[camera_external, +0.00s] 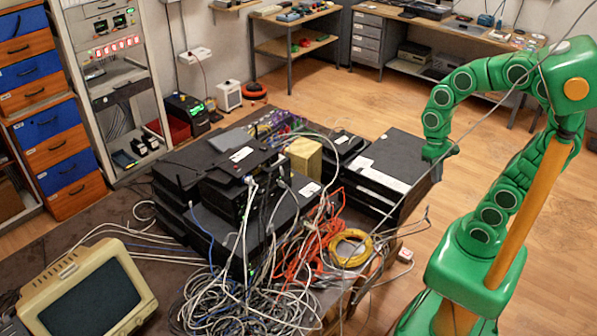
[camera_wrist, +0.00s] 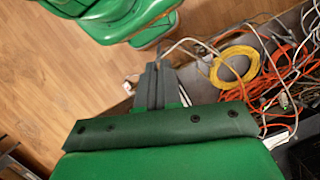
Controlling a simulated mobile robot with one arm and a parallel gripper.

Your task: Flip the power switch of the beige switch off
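A small beige box (camera_external: 303,156) stands on the cluttered table among black network devices in the external view. My gripper (camera_external: 437,160) is at the right end of the table, beside a stack of black and grey units (camera_external: 385,160), well to the right of the beige box. In the wrist view the two grey fingers of my gripper (camera_wrist: 156,70) are together with nothing visible between them. The beige box does not show in the wrist view.
Tangled white and grey cables (camera_external: 250,295), orange cables (camera_external: 318,240) and a yellow coil (camera_external: 350,248) cover the table's front. An old beige monitor (camera_external: 85,290) is at the lower left. Wooden floor (camera_external: 500,130) is open on the right.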

